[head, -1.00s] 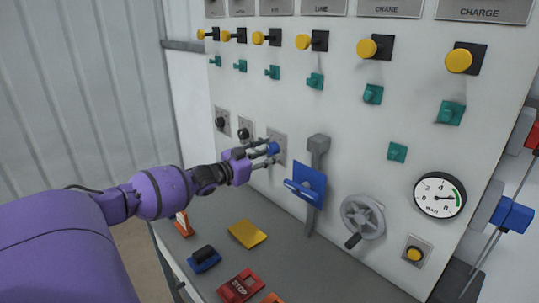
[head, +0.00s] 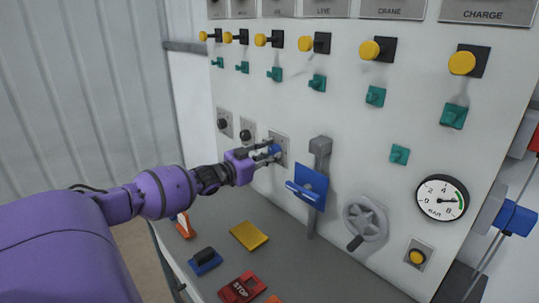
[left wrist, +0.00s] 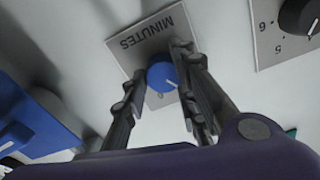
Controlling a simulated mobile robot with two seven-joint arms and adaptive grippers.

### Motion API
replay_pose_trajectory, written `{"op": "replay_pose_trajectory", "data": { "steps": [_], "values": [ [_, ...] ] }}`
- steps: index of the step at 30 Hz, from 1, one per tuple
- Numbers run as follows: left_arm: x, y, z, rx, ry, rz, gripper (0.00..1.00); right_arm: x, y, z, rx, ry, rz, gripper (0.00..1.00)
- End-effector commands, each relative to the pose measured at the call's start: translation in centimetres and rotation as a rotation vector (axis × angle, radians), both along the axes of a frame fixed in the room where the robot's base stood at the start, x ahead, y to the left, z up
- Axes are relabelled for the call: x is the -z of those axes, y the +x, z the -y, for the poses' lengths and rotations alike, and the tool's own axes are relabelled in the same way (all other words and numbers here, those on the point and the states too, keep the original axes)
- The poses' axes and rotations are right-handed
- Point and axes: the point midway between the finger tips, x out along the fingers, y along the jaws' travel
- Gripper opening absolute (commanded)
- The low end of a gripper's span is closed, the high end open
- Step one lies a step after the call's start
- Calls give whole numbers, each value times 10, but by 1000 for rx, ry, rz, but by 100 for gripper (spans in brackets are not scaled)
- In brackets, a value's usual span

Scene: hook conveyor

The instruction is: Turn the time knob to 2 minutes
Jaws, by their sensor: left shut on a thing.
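The time knob is a blue round knob (left wrist: 162,76) with a white pointer line, on a metal plate marked MINUTES (left wrist: 150,40) in the left wrist view. The line points toward the right side of that picture; most plate digits are hidden. In the head view the blue knob (head: 274,149) sits on its plate (head: 283,158) on the panel, left of the blue lever. My left gripper (head: 268,153) has its fingers on either side of the knob and is shut on it. The fingers also show in the left wrist view (left wrist: 164,84). My right gripper is out of view.
A blue lever handle (head: 310,186) stands close to the right of my left gripper, with a grey handwheel (head: 366,218) beyond. Two black knobs (head: 245,135) (head: 223,124) are to its left. The shelf below holds a yellow block (head: 249,236) and a red STOP piece (head: 241,288).

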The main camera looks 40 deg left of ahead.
Motion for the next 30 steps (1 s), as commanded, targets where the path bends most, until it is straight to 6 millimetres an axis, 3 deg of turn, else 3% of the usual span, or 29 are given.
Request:
{"op": "replay_pose_trajectory", "data": {
  "steps": [15, 30],
  "values": [
    [1, -1, 6, 10, -386, -37, 0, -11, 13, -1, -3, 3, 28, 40],
    [-1, -1, 5, 10, -820, -77, 0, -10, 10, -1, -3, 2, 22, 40]
  ]
}}
